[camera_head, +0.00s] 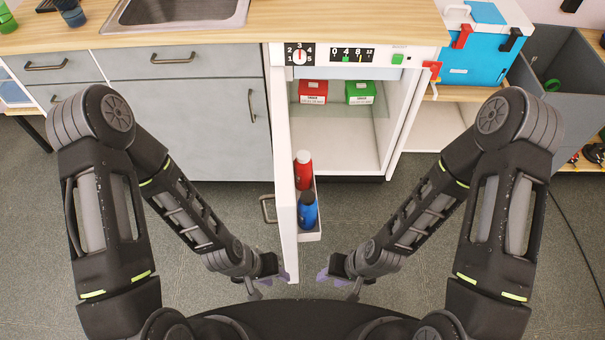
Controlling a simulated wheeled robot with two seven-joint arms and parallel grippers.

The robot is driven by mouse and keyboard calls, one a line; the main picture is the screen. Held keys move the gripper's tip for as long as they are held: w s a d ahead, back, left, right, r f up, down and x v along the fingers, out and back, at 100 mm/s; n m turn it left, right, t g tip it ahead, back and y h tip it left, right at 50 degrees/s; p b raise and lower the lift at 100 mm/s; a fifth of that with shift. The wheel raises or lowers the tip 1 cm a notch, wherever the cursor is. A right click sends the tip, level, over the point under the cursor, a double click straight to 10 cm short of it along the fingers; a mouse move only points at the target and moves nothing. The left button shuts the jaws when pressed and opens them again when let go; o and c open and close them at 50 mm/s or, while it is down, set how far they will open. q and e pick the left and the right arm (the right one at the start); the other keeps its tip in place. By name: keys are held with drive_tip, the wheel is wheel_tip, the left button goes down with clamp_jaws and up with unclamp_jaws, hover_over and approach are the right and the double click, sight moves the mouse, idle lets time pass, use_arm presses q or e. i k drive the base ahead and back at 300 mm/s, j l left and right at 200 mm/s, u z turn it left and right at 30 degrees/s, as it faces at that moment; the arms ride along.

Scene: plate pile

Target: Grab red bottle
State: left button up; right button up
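A red bottle (303,170) stands upright in the white shelf (311,237) on the inside of the open fridge door (284,150). A blue bottle (307,210) stands in the same shelf, nearer to me. My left gripper (275,280) is low, to the left of the door's near edge and close to it. My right gripper (335,278) is low, to the right of the door and nearer to me than the bottles. Neither gripper touches a bottle. The fingers are small and partly hidden, so I cannot tell how far they are apart.
The fridge holds a red box (313,92) and a green box (359,92). Grey cabinets (190,125) and a wooden counter (255,25) with a sink (178,10) are at the left. A blue and white cooler (482,45) stands at the right.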

sight(302, 173)
drive_tip(key=k, duration=0.65)
drive_tip(key=u, duration=1.15)
drive_tip(key=i+l, duration=0.1)
drive_tip(key=l, duration=1.25)
drive_tip(key=i+l, duration=0.15)
drive_tip(key=l, duration=0.5)
drive_tip(key=i+l, duration=0.1)
drive_tip(key=l, duration=0.6)
drive_tip(key=i+l, duration=0.1)
drive_tip(key=l, duration=1.2)
drive_tip(key=i+l, duration=0.15)
drive_tip(key=l, duration=0.55)
